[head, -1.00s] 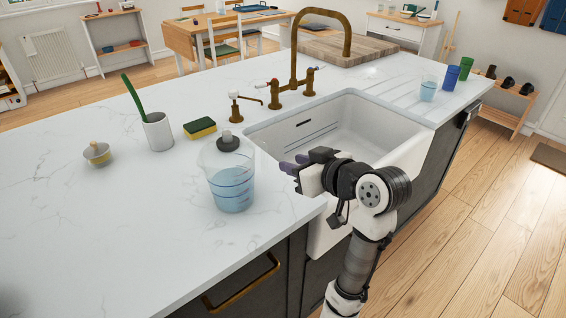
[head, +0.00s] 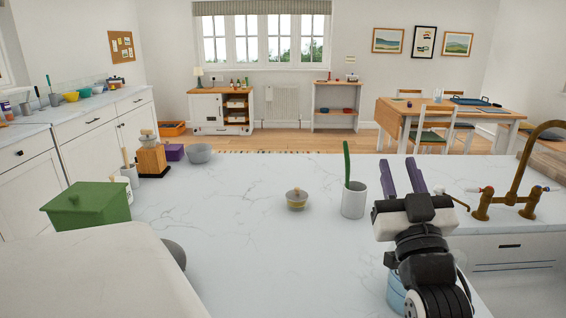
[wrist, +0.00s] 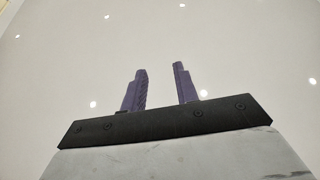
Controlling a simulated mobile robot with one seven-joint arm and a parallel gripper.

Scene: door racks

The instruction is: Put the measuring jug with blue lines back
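The measuring jug (head: 396,293) stands on the white marble worktop at the lower right of the head view. Only a strip of its light blue side shows; my arm hides most of it, including its lines. My gripper (head: 402,174) is raised in front of the jug in this view, with its purple fingers pointing up. The wrist view also shows my gripper (wrist: 160,74), with the two fingers apart and nothing between them, facing a pale surface with small lights.
The worktop (head: 250,250) has a small lidded pot (head: 297,198), a white holder (head: 353,200) with a green utensil, a green lidded box (head: 88,206) and a grey bowl (head: 199,153). The brass tap (head: 525,185) and sink are at right.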

